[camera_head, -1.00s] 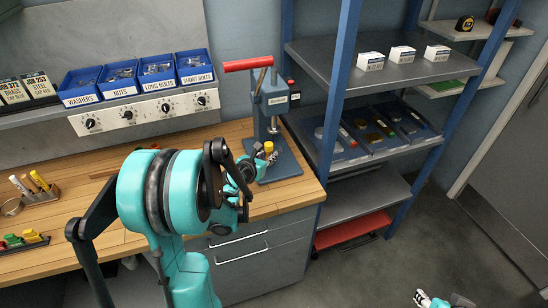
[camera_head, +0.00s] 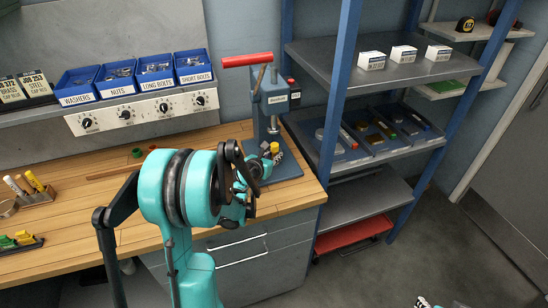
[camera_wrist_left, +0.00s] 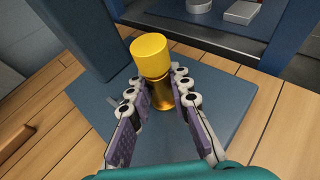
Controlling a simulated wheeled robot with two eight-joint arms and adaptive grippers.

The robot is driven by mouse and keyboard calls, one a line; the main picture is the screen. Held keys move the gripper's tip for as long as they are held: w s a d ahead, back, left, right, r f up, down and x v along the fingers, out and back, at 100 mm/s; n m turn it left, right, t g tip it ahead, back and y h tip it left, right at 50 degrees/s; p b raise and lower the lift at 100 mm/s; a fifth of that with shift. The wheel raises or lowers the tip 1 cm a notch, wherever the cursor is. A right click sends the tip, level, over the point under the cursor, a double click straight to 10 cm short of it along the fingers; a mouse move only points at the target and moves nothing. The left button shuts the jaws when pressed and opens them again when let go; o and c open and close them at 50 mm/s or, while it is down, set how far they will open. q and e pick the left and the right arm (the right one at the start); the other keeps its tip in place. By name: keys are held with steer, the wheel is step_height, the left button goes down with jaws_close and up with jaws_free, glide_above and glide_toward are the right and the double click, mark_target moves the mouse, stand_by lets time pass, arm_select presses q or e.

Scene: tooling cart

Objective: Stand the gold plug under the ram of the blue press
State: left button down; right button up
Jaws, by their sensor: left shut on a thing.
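The blue press (camera_head: 275,100) stands at the right end of the wooden bench, with a red lever (camera_head: 247,60) on top and a flat base plate (camera_head: 285,168). My left gripper (camera_head: 266,157) is at the front of the press, over the base plate. It is shut on the gold plug (camera_head: 274,147). In the left wrist view the plug (camera_wrist_left: 151,57) stands roughly upright between the fingers (camera_wrist_left: 158,88), above the base plate (camera_wrist_left: 225,108). I cannot tell whether its lower end touches the plate. A small part of my right gripper (camera_head: 422,302) shows at the bottom edge.
Blue bins (camera_head: 156,72) of hardware sit on a ledge behind the bench. A metal shelf rack (camera_head: 395,75) with white boxes and trays stands right of the press. Marker holders (camera_head: 35,190) are at the bench's left. The middle of the bench is mostly clear.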

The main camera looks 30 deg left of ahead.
arm_select(q)
steer(key=shift+f, duration=0.2)
steer(key=c, duration=1.4)
jaws_free()
steer(key=shift+r, duration=0.1)
